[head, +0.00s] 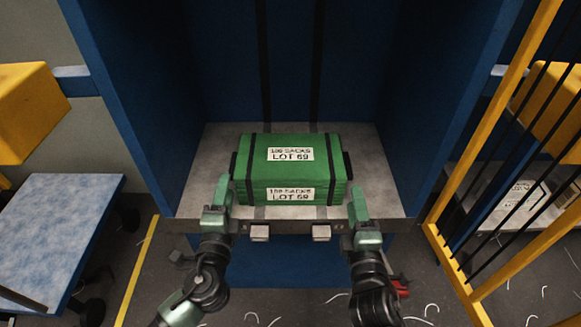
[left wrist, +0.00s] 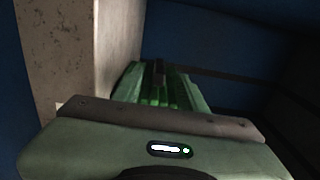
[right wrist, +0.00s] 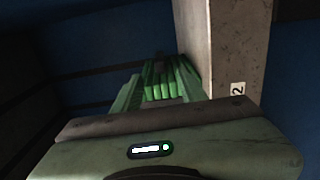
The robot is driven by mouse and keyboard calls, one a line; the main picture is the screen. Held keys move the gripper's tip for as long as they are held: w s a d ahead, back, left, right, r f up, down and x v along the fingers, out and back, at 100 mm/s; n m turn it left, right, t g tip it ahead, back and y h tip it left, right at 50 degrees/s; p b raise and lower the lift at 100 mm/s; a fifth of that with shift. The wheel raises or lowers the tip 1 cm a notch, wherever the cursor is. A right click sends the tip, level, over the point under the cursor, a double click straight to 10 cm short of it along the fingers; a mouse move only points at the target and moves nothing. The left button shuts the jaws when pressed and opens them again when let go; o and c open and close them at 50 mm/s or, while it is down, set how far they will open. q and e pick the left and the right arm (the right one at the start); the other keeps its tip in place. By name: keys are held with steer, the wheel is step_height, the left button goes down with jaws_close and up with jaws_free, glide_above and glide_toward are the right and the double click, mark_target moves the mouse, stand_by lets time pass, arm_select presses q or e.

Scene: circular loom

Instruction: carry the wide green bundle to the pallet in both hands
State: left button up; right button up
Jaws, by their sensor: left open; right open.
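The wide green bundle (head: 265,172) lies flat on a grey shelf (head: 378,195) in a blue bay. It has two dark straps, white "LOT 69" labels and a dark handle piece on each side. My left gripper (head: 222,188) is open and empty at its front left corner. My right gripper (head: 358,203) is open and empty at its front right corner. The bundle's layered side shows ahead in the left wrist view (left wrist: 152,88) and the right wrist view (right wrist: 163,82). Contact cannot be told. I cannot identify a pallet.
Blue walls (head: 150,100) close the bay at the left, back and right. A speckled blue table (head: 50,225) stands at the left. A yellow barred fence (head: 490,190) stands at the right, with white sacks (head: 522,194) behind it. Pale scraps litter the floor.

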mark_target(230, 169)
arm_select(q)
steer(key=w, duration=0.7)
steer(key=shift+w, duration=0.35)
arm_select(e)
steer(key=w, duration=1.1)
steer(key=shift+w, duration=0.4)
arm_select(q)
jaws_close()
arm_select(e)
jaws_close()
arm_select(q)
steer(key=shift+f, duration=0.1)
arm_select(e)
steer(key=shift+f, duration=0.1)
arm_select(q)
steer(key=shift+r, duration=0.35)
arm_select(e)
steer(key=shift+r, duration=0.4)
